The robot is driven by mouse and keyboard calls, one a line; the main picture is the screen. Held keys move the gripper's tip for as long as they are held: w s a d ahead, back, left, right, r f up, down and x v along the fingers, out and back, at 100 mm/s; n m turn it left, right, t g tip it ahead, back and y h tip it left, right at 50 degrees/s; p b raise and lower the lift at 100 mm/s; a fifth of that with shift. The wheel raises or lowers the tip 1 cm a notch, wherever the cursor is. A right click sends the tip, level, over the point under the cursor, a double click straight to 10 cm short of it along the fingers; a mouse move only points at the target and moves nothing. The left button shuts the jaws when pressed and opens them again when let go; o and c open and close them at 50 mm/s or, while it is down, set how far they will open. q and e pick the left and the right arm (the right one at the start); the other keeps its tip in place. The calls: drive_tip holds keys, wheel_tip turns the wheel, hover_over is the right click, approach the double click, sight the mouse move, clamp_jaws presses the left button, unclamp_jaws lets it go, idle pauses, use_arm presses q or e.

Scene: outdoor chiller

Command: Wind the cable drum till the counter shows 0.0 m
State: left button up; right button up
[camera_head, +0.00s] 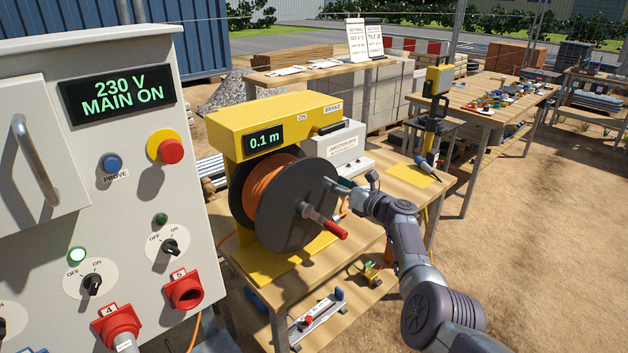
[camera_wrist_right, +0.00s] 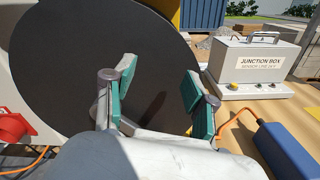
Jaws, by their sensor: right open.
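The cable drum (camera_head: 295,210) has a dark grey disc facing me and orange cable wound behind it, under a yellow housing (camera_head: 225,122). The counter (camera_head: 263,140) on the housing reads 0.1 m. A crank with a red handle (camera_head: 331,228) sticks out from the disc at its lower right. My right gripper (camera_head: 345,190) is at the right side of the disc, above the crank handle. In the right wrist view my right gripper (camera_wrist_right: 155,88) is open and empty, its fingers in front of the disc (camera_wrist_right: 100,60); contact cannot be told. My left gripper is not in view.
A junction box (camera_head: 338,146) stands behind the drum on the wooden table. A switch panel (camera_head: 60,180) with red sockets fills the left. A blue object (camera_wrist_right: 288,148) lies by the junction box in the wrist view. Open sandy ground lies to the right.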

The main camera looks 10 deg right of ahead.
sight(304, 174)
drive_tip(key=a+r+n+p, duration=0.1)
drive_tip(key=n, duration=0.1)
drive_tip(key=s+a+r+n+p, duration=0.1)
drive_tip(key=a+n, duration=0.1)
drive_tip(key=shift+s+a+r+n, duration=0.1)
drive_tip(key=shift+s+r+n, duration=0.05)
drive_tip(key=shift+r+n, duration=0.2)
drive_tip(key=s+a+n, duration=0.1)
drive_tip(key=s+a+r+n, duration=0.1)
drive_tip(key=n, duration=0.1)
drive_tip(key=shift+a+n, duration=0.25)
drive_tip(key=shift+s+a+r+n, duration=0.1)
drive_tip(key=shift+s+a+n, duration=0.05)
drive_tip(key=shift+a+n, duration=0.55)
drive_tip(key=shift+d, duration=0.15)
drive_tip(key=shift+c, duration=0.4)
